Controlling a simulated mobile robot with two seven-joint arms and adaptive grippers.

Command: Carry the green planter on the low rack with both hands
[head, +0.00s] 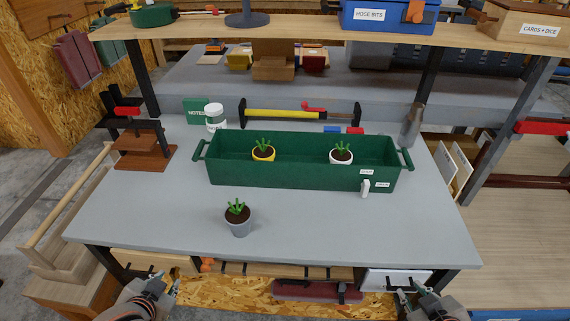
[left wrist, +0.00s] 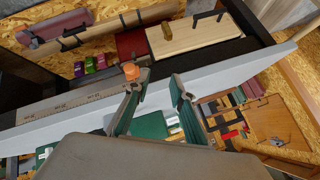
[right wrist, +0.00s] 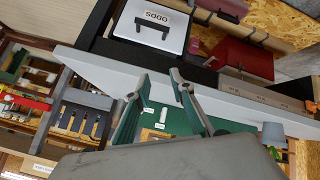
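The green planter (head: 290,178) is a long trough standing on the grey bench (head: 330,225), with a handle at each end, the left handle (head: 198,150) and the right handle (head: 407,160). It holds a yellow pot (head: 263,154) and a white pot (head: 341,157), each with a small plant. My left gripper (head: 166,282) is open and empty, in front of the bench's near edge at the left; its spread fingers (left wrist: 154,86) show in the left wrist view. My right gripper (head: 409,289) is open and empty at the right, also seen in the right wrist view (right wrist: 160,78). I cannot tell which surface is the low rack.
A grey pot with a plant (head: 239,222) stands before the planter. A white clip (head: 365,188) is at its front right. A wooden stand (head: 143,150) is left. An upper shelf (head: 300,34) overhangs the back.

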